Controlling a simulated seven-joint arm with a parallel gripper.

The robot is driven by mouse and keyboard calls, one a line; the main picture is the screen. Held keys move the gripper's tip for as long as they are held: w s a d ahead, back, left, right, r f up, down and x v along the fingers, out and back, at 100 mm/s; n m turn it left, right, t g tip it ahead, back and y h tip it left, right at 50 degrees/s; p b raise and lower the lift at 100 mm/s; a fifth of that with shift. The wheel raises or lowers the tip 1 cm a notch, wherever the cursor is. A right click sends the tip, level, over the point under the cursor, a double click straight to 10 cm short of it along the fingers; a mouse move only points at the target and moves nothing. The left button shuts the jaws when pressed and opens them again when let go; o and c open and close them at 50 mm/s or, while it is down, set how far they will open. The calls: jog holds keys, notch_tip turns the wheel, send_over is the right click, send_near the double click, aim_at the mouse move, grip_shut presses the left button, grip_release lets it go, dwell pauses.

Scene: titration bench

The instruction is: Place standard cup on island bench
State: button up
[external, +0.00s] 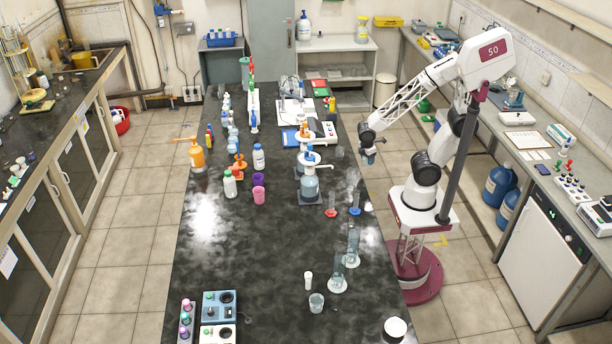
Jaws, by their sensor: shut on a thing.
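My gripper (369,152) is raised over the right edge of the island bench (260,270), towards the back half. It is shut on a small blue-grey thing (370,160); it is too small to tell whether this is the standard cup. The black island bench runs down the middle of the external view. Cup-like vessels stand on it: a slim white one (308,281), a clear beaker (316,303) and a white round one (396,327) near the front right.
Glass cylinders (352,245) stand near the right edge, with a bottle on a stirrer (309,185) behind them. Bottles and a pink pot (258,195) crowd the middle. A blue-white device (219,310) is at the front.

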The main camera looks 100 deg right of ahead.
jog(key=shift+f, duration=0.6)
send_over(338, 171)
jog(key=shift+w+a+f, duration=0.1)
jog(key=shift+w+f, duration=0.2)
jog(key=shift+f, duration=0.4)
dwell(0.5)
jog(key=shift+f, duration=1.8)
jog(key=shift+f, duration=0.15)
jog(key=o, duration=0.9)
jog(key=shift+o, duration=0.2)
